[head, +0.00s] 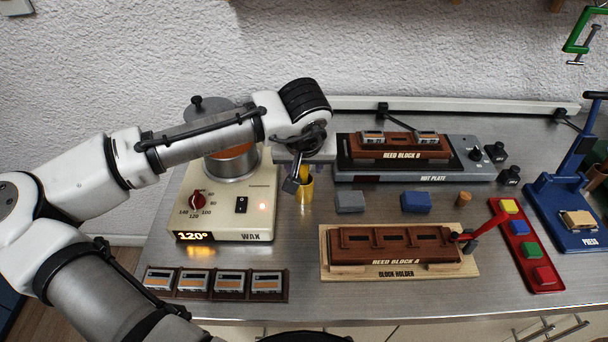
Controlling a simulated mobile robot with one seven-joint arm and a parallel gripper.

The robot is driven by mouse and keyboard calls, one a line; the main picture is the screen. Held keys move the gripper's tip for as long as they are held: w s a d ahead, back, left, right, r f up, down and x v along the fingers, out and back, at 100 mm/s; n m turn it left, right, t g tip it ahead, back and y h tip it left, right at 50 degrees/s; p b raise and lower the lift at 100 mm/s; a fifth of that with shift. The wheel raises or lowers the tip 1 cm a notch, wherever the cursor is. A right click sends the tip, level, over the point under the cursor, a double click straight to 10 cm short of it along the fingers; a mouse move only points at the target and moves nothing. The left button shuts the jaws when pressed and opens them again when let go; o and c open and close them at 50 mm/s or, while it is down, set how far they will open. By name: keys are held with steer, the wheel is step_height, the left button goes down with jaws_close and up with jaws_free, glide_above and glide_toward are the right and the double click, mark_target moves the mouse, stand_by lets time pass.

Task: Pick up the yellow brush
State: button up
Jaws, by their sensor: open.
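A yellow upright piece (306,188), which looks like the yellow brush, stands on the metal bench just right of the wax pot unit. Its upper part is hidden behind my gripper, so I cannot make out bristles or its full shape. My gripper (299,182) points down right at this yellow piece, with a dark finger in front of its left side. The jaws are open. I cannot tell whether the fingers touch the yellow piece.
The wax heater (228,212) stands close on the left. The hot plate (440,172) with a reed block is at the back right. Grey block (349,202) and blue block (416,202) lie right of the yellow piece. The block holder (400,272) is in front.

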jaws_close()
steer(key=shift+r, duration=0.1)
step_height(320, 180, up, 20)
steer(key=b, duration=0.2)
stand_by(0.5)
